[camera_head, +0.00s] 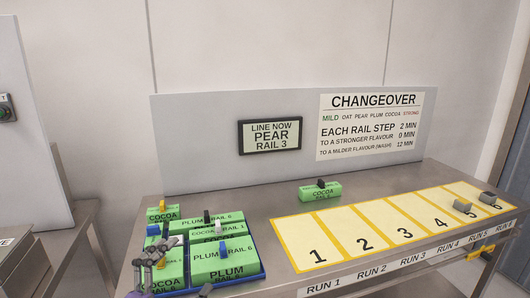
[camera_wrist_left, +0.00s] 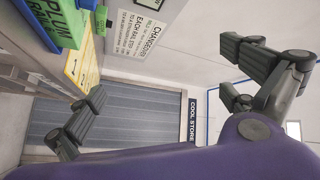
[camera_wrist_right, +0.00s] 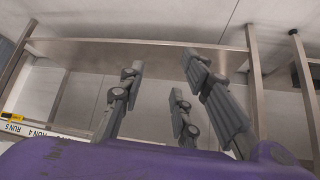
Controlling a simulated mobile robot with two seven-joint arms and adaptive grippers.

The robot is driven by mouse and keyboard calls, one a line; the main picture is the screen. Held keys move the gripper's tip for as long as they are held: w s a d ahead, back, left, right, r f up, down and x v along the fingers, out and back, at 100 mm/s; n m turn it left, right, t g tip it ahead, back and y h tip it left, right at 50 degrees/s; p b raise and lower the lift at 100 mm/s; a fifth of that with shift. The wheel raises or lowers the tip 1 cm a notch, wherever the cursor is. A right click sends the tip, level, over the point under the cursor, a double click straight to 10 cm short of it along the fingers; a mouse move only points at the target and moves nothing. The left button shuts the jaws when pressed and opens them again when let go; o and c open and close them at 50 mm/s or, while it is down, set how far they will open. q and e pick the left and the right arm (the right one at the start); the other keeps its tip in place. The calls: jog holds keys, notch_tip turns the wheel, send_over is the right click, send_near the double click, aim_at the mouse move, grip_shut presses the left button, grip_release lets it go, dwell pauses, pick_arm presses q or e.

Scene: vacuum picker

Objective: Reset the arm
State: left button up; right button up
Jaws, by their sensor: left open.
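My left gripper (camera_head: 158,248) is at the lower left of the head view, in front of the blue tray of green blocks. In the left wrist view its fingers (camera_wrist_left: 163,78) are spread wide with nothing between them. My right gripper (camera_wrist_right: 163,78) shows in the right wrist view, fingers apart and empty, pointing toward the metal table frame (camera_wrist_right: 150,52). In the head view a small dark piece at the bottom edge may be part of it; I cannot tell.
The blue tray (camera_head: 256,277) holds several green blocks with coloured knobs. A green cocoa block (camera_head: 320,193) stands alone at the back. The yellow numbered mat (camera_head: 345,236) bears two grey pieces at its right end. The steel table (camera_head: 262,205) is clear between tray and mat.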

pick_arm(q)
jog(key=s+a+f+n+g+y, duration=0.2)
jog(key=s+f+n+y, duration=0.15)
jog(key=f, duration=0.45)
jog(key=s+a+f+n+g+y+p, duration=0.15)
jog(key=s+f+n, duration=0.25)
jog(key=f, duration=0.4)
jog(key=s+a+f+n+g+y, duration=0.1)
jog(key=s+a+f+n+y, duration=0.2)
jog(key=f, duration=0.4)
jog(key=s+d+f+n+g, duration=0.1)
jog(key=s+f+n, duration=0.1)
jog(key=s+f, duration=0.2)
jog(key=s+d+f+n+g+p, duration=0.1)
jog(key=s+f, duration=0.3)
jog(key=s, duration=0.7)
jog(key=s+d+f+n+g, duration=0.1)
jog(key=s+f+n+g, duration=0.2)
jog(key=s, duration=0.4)
jog(key=shift+s+d+f+y+p, duration=0.15)
jog(key=shift+d+f+y+p, duration=0.2)
jog(key=shift+f, duration=0.35)
pick_arm(e)
jog(key=shift+t, duration=0.4)
jog(key=r, duration=0.1)
jog(key=w+r, duration=0.2)
jog(key=r, duration=0.1)
jog(key=shift+r, duration=0.1)
pick_arm(q)
jog(key=shift+a, duration=0.1)
